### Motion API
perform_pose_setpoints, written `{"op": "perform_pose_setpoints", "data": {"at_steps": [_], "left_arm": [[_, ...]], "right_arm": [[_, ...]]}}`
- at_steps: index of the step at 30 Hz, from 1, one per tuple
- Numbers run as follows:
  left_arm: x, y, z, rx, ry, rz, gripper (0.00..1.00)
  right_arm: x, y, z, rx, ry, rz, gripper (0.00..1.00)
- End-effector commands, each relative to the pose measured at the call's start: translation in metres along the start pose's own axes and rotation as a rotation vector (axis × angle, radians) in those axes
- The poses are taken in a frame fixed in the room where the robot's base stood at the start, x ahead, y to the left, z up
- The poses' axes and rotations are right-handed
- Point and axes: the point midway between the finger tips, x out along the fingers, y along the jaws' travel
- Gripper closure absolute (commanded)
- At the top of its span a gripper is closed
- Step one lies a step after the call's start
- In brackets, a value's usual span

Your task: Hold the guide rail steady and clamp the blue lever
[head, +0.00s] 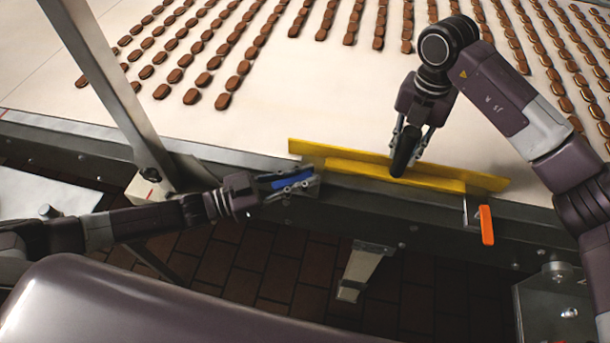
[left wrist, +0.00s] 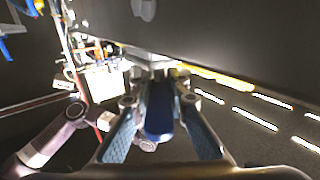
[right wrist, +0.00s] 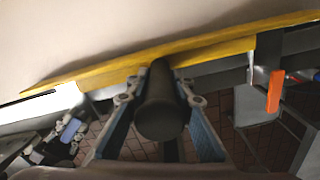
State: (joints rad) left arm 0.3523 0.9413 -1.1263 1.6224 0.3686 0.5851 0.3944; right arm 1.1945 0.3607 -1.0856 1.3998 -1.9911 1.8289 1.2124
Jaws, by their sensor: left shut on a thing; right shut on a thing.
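The yellow guide rail (head: 440,180) lies along the front edge of the conveyor; it crosses the right wrist view (right wrist: 225,45). My right gripper (head: 407,145) is shut on a black handle (right wrist: 162,105) standing at the rail. The blue lever (head: 292,178) is at the rail's left end, below the belt edge. My left gripper (head: 295,184) is shut on it, with the lever between the fingers; the lever also shows in the left wrist view (left wrist: 158,112). An orange lever (head: 487,225) hangs down at the rail's right end, free of both grippers.
A metal post (head: 105,85) rises at the left. A metal bracket (head: 360,268) hangs below the belt edge. Brown floor tiles show underneath.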

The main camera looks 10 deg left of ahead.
Motion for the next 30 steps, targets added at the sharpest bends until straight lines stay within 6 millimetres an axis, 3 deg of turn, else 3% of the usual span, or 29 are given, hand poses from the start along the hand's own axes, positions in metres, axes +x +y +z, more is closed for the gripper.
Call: {"op": "perform_pose_setpoints", "data": {"at_steps": [22, 23, 24, 28, 30], "left_arm": [[0.0005, -0.0009, -0.0023, -0.002, 0.002, 0.081, 1.00], [0.0005, -0.0009, -0.0023, -0.002, 0.002, 0.081, 0.84], [0.0005, -0.0009, -0.0023, -0.002, 0.002, 0.080, 0.80], [0.0002, -0.0009, -0.0016, -0.002, 0.000, 0.080, 0.67], [0.0000, -0.0009, -0.0012, -0.002, 0.000, 0.080, 0.67]], "right_arm": [[0.0002, 0.0013, -0.0018, -0.005, 0.004, 0.002, 1.00], [0.0002, 0.0012, -0.0018, -0.005, 0.004, 0.002, 1.00], [0.0003, 0.0012, -0.0018, -0.005, 0.004, 0.001, 1.00], [0.0003, 0.0009, -0.0017, -0.005, 0.004, 0.001, 1.00], [0.0003, 0.0008, -0.0016, -0.004, 0.004, 0.001, 1.00]]}}
